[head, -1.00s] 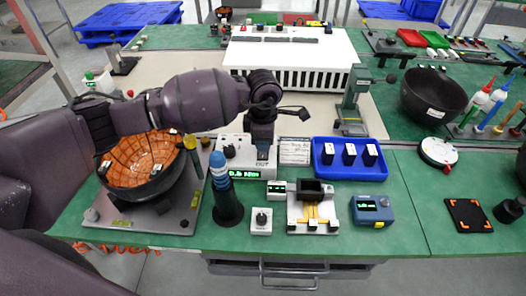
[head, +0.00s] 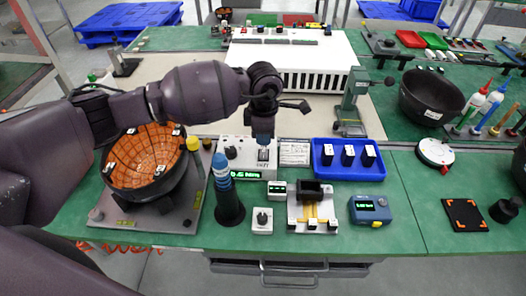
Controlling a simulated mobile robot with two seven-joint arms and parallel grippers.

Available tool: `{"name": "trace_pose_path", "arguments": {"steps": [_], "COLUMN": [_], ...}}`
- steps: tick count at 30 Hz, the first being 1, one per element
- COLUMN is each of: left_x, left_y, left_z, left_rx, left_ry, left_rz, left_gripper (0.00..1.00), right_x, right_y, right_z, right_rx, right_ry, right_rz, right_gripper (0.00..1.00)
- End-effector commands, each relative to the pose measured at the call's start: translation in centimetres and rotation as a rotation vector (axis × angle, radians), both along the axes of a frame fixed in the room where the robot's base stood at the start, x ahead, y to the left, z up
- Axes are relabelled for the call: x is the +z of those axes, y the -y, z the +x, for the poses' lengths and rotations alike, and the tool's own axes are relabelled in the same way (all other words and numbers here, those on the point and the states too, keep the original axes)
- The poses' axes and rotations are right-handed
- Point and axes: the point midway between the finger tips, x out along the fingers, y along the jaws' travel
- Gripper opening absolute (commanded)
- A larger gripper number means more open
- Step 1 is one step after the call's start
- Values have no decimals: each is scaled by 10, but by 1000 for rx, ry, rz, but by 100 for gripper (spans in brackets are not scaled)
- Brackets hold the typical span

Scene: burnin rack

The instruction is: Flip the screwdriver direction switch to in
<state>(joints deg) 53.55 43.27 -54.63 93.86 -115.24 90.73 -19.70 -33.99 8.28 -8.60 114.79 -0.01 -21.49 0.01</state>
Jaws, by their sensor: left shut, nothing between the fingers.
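The white controller box (head: 234,158) stands on the green bench, with a dark knob, a lit green display (head: 246,175) and a small switch area (head: 263,156) at its right end. The label below the switch is too small to read surely, and the fingers partly cover the switch. My left gripper (head: 263,142) is shut and empty, pointing down right at the switch; I cannot tell whether it touches. A blue-topped screwdriver-like tool (head: 222,172) stands upright in a black holder (head: 229,208) left of the box. My right gripper is not in view.
A blue tray (head: 349,172) with black blocks is right of the box. A small fixture (head: 312,210), a knob box (head: 262,221) and a blue meter (head: 370,210) stand in front. A black bowl (head: 147,190) with an orange grid lies left. A green press (head: 352,105) stands behind.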

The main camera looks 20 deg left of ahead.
Motion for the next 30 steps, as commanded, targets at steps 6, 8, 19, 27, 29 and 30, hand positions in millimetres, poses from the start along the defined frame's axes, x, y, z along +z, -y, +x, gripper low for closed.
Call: {"name": "trace_pose_path", "arguments": {"steps": [6, 8, 19, 27, 29, 30], "left_x": [17, 21, 40, 39, 39, 39], "left_y": [0, 0, 0, 0, 0, 0], "left_z": [0, 0, 0, 0, 0, 0], "left_rx": [0, 0, 0, 0, 0, 0], "left_ry": [2, 2, 1, -1, -1, 0], "left_rz": [1, 0, -1, 0, 0, 0], "left_gripper": [0, 0, 0, 0, 0, 0], "right_x": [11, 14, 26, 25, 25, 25], "right_y": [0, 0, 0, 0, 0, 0], "right_z": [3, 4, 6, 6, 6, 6], "right_rx": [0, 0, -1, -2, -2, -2], "right_ry": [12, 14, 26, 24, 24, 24], "right_rz": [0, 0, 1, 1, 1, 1], "right_gripper": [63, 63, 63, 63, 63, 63]}}
